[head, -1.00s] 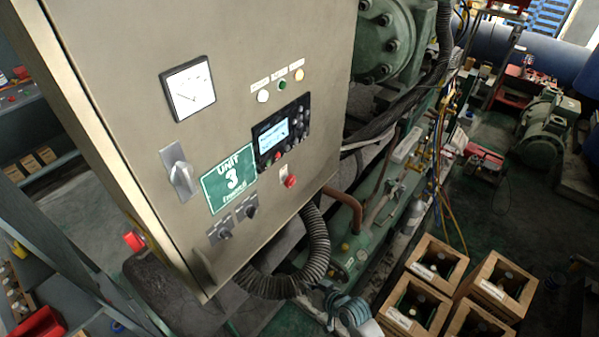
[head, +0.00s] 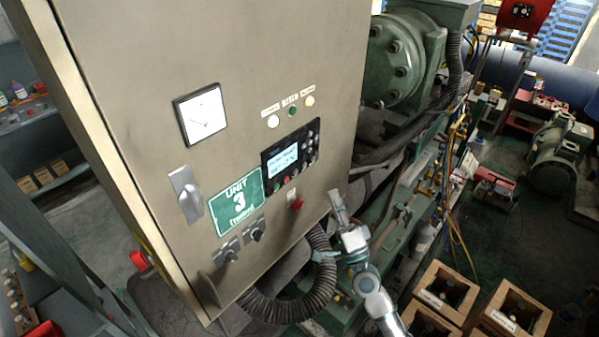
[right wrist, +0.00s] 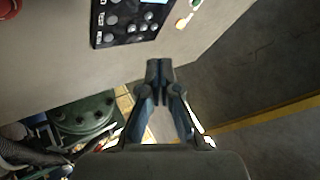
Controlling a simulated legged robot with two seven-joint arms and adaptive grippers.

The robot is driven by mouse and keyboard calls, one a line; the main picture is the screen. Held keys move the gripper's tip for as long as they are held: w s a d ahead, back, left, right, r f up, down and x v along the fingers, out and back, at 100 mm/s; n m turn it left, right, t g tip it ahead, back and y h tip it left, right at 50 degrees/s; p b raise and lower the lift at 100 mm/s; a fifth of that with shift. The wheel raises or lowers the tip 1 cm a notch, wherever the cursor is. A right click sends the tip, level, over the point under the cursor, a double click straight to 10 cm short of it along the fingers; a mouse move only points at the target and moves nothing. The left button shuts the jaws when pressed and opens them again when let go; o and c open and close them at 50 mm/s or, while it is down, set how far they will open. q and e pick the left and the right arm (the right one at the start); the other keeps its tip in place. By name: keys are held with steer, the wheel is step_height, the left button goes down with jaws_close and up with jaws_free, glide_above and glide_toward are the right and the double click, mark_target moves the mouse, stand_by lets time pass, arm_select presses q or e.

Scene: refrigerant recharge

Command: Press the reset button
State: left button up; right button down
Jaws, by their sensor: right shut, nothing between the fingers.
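The beige control panel (head: 330,60) of Unit 3 carries a white button (head: 273,121), a green one (head: 293,112) and a yellow one (head: 310,101) in a row; their labels are too small to read. Below is a black controller (head: 291,157) with a lit screen and small buttons. A red knob (head: 297,204) sits under it. I cannot tell which is the reset button. My right gripper (head: 336,194) is shut and empty, right of the red knob near the panel's right edge. In the right wrist view its fingertips (right wrist: 159,64) are together, with the controller (right wrist: 130,20) beyond. My left gripper is out of view.
Open wooden boxes (head: 508,310) stand on the floor at lower right.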

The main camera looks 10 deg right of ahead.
mark_target(296, 172)
steer(key=shift+d+r+m, duration=0.2)
steer(key=shift+r+m, duration=0.1)
steer(key=shift+m, duration=0.1)
steer(key=shift+a, duration=0.1)
steer(key=w+a+b, duration=0.1)
steer(key=w+a, duration=0.4)
steer(key=w, duration=0.2)
steer(key=shift+a+b, duration=0.25)
steer(key=shift+b, duration=0.1)
stand_by(1.3)
steer(key=shift+w+a+r, duration=0.1)
steer(key=shift+w+a, duration=0.15)
